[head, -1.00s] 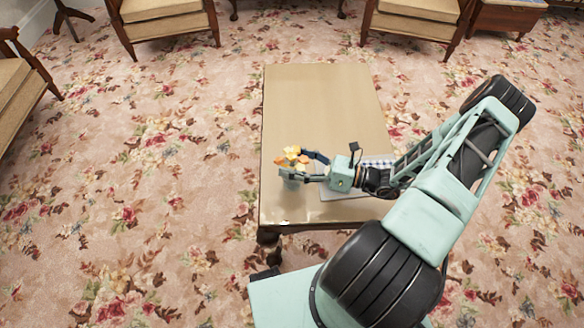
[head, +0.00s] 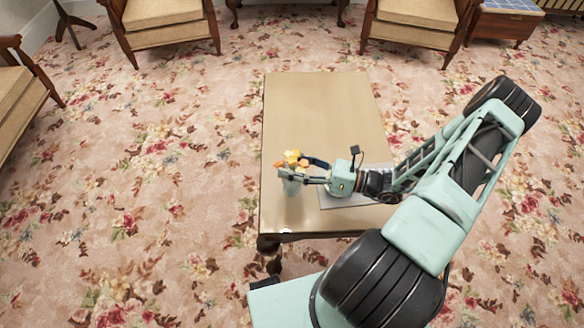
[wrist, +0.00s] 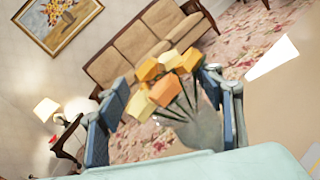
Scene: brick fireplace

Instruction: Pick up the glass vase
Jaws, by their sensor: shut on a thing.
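The glass vase (head: 291,187) holds orange and yellow flowers (head: 292,159) and is near the left edge of the coffee table (head: 320,115). My gripper (head: 300,171) comes from the right and is shut on the vase, with fingers at its upper part. In the wrist view, the grey see-through vase (wrist: 203,132) and its blocky flowers (wrist: 165,75) appear tilted between the two blue fingers. The vase's base is small in the head view, and I cannot tell whether it touches the table.
A flat grey thing, perhaps a laptop (head: 345,200), lies under my wrist on the table. The table's far half is clear. Armchairs (head: 165,25) stand beyond and at the left on flowered carpet. A sofa (wrist: 150,45) shows in the wrist view.

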